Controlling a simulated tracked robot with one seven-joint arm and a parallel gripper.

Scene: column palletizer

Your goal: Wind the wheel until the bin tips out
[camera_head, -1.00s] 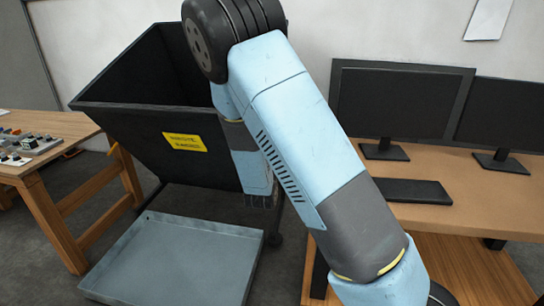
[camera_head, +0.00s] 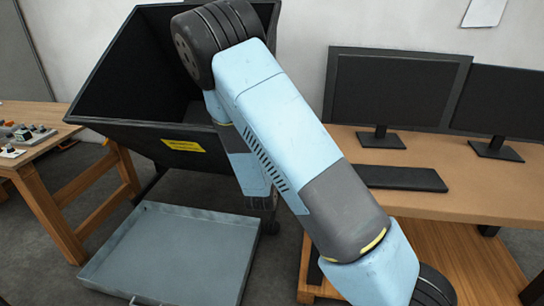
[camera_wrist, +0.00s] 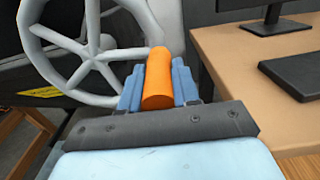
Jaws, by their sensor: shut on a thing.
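The black bin (camera_head: 135,85) stands at the left in the head view, tilted forward with its dark, empty-looking inside partly showing. It has a yellow label (camera_head: 183,146) on its front. In the wrist view the grey spoked wheel (camera_wrist: 85,55) fills the upper left, with an orange handle (camera_wrist: 159,80) on its rim. My gripper (camera_wrist: 158,88) is shut on the orange handle, one blue finger on each side. In the head view my arm hides the wheel and handle.
A grey tray (camera_head: 175,255) lies on the floor below the bin. A wooden table (camera_head: 40,150) with small parts stands at the left. A desk (camera_head: 450,205) with monitors (camera_head: 395,92) and a keyboard (camera_head: 400,178) is close on the right.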

